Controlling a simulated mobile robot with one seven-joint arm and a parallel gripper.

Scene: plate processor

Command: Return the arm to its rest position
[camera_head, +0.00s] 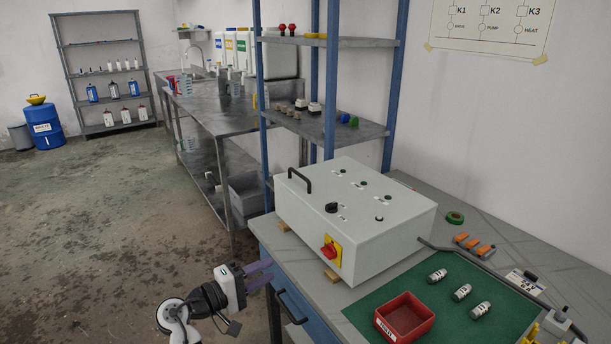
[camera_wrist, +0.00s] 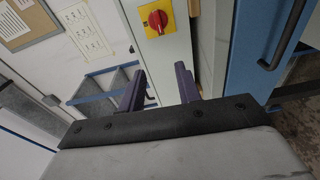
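My gripper (camera_head: 258,276) is at the lower middle of the head view, in front of the blue workbench's left end and apart from it. In the wrist view my gripper (camera_wrist: 160,88) shows two purple fingers spread apart with nothing between them. Beyond the fingers, the wrist view shows the grey control box with its red rotary switch (camera_wrist: 157,19) on a yellow plate. The arm behind the gripper is bent low at the bottom of the head view.
The control box (camera_head: 355,215) stands on the workbench (camera_head: 330,291). A red bin (camera_head: 405,317) and several small cylinders lie on a green mat (camera_head: 450,305). A bench drawer handle (camera_head: 291,307) is close to my gripper. The floor (camera_head: 110,230) on the left is clear.

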